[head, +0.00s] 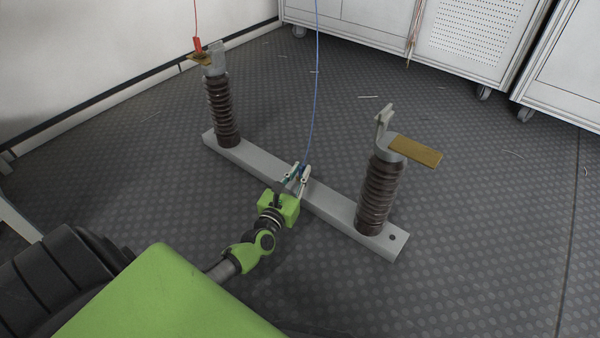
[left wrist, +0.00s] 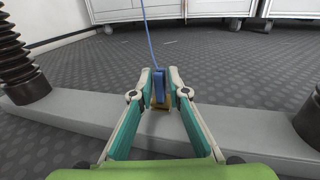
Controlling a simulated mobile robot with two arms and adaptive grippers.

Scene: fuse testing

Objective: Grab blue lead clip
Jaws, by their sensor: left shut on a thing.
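The blue lead clip (left wrist: 158,88) sits between the fingertips of my left gripper (left wrist: 160,92) in the left wrist view, with its blue lead (left wrist: 148,38) running upward from it. The fingers are shut on the clip. In the head view my left gripper (head: 298,175) is over the middle of the grey base bar (head: 325,202), and the blue lead (head: 314,95) rises from it. The clip itself is mostly hidden by the fingers there. A yellowish part shows just below the clip in the wrist view. My right gripper is not in view.
Two brown ribbed insulators, left (head: 222,112) and right (head: 378,195), stand on the bar. A red clip (head: 198,46) on a red lead is at the left one's top. A brass plate (head: 416,151) sticks out from the right one. White cabinets (head: 462,40) stand behind; the floor is mostly clear.

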